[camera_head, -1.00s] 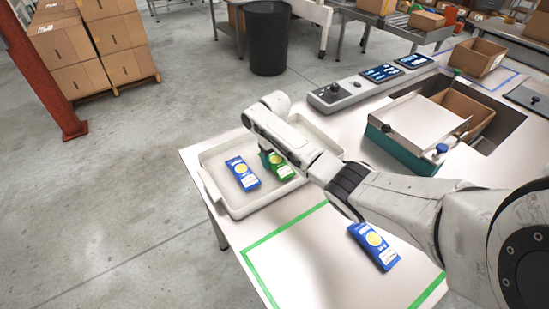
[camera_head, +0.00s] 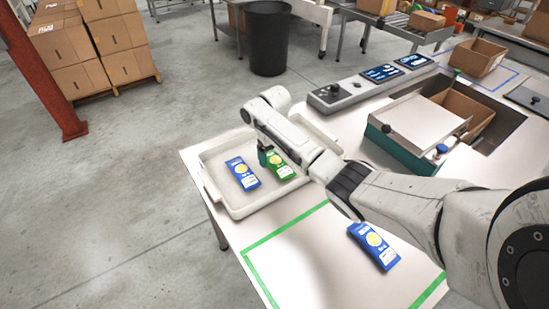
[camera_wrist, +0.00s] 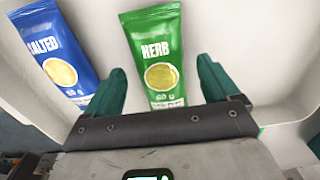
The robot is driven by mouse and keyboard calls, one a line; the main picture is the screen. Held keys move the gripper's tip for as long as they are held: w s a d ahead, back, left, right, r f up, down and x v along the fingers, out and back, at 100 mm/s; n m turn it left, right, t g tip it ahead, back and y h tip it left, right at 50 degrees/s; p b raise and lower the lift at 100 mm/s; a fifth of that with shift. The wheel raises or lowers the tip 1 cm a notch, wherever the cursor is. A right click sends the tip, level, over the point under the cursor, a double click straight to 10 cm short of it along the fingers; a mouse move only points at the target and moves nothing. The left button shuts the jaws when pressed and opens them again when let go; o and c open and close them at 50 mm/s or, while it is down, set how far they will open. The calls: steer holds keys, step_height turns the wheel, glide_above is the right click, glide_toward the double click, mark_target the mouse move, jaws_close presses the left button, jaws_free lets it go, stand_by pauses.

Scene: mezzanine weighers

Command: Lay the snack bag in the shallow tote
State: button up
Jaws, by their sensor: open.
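The shallow tote (camera_head: 210,187) is a white tray at the left end of the table. Two snack bags lie flat in it, apart from each other: a blue one (camera_head: 242,173) and a green one (camera_head: 281,166). In the wrist view the green bag reads HERB (camera_wrist: 158,60) and the blue one SALTED (camera_wrist: 55,55). A third bag, also blue (camera_head: 373,246), lies on the table inside a green-taped outline. My gripper (camera_head: 264,156) is over the tote; in the wrist view its teal fingers (camera_wrist: 160,88) are open and spread, with the green bag lying between and beyond them.
A teal-sided weigher (camera_head: 405,152) with a white plate stands at the right, beside an open carton (camera_head: 460,112). A control panel (camera_head: 362,85) with screens runs along the back. A black bin (camera_head: 268,40) stands on the floor behind. The taped table area is mostly clear.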

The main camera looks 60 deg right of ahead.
mark_target(274, 158)
step_height(274, 158, up, 10)
stand_by(0.4)
